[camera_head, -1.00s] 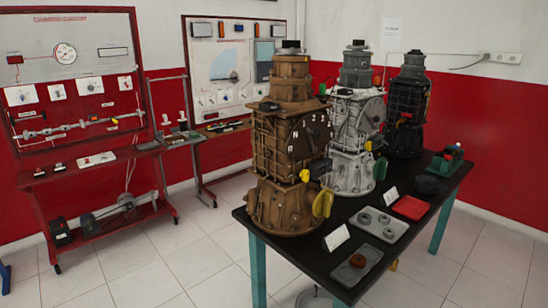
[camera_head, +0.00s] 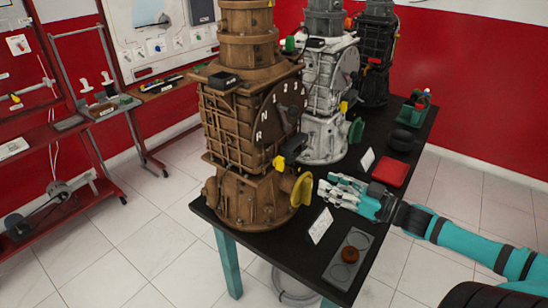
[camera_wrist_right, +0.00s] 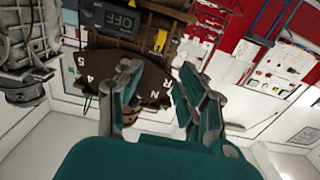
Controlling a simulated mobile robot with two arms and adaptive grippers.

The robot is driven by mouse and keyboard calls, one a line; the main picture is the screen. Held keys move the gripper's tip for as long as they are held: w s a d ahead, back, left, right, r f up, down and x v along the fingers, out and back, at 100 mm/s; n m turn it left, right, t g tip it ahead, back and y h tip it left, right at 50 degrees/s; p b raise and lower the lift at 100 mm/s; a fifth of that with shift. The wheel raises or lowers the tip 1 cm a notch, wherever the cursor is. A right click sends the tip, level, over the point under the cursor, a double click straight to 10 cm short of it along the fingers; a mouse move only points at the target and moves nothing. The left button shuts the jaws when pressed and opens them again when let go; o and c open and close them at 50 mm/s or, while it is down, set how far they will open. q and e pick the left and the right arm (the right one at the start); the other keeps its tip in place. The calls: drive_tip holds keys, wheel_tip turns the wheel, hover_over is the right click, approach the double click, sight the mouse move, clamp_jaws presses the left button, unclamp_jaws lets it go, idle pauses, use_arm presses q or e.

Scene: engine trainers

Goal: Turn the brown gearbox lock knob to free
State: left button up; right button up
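The brown gearbox (camera_head: 240,140) stands upright at the near left of the black table. A yellow wing-like knob (camera_head: 302,188) sticks out low on its right side; I cannot read any lock marking on it. Above it are a small yellow piece (camera_head: 278,162) and a black box (camera_head: 292,148). The dark gear plate (camera_head: 280,112) carries numbers, N and R. My right gripper (camera_head: 326,191) is open and empty, just right of the yellow knob, seemingly apart from it. In the right wrist view, its open fingers (camera_wrist_right: 158,76) frame the gear plate, seen upside down. My left gripper is not in view.
White (camera_head: 325,75) and black gearboxes (camera_head: 375,50) stand behind. On the table are a white card (camera_head: 321,226), a grey tray (camera_head: 342,272) with a brown round part, and a red tray (camera_head: 390,171). A red-framed trainer stands at left; the floor between is free.

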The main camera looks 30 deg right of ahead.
sight(284, 163)
drive_tip(key=x, duration=1.5)
drive_tip(key=shift+w+d, duration=0.1)
drive_tip(key=shift+w, duration=0.4)
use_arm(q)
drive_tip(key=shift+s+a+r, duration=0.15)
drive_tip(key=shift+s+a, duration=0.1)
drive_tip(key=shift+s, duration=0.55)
use_arm(e)
drive_tip(key=shift+c, duration=0.6)
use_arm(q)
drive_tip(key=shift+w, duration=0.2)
use_arm(e)
clamp_jaws()
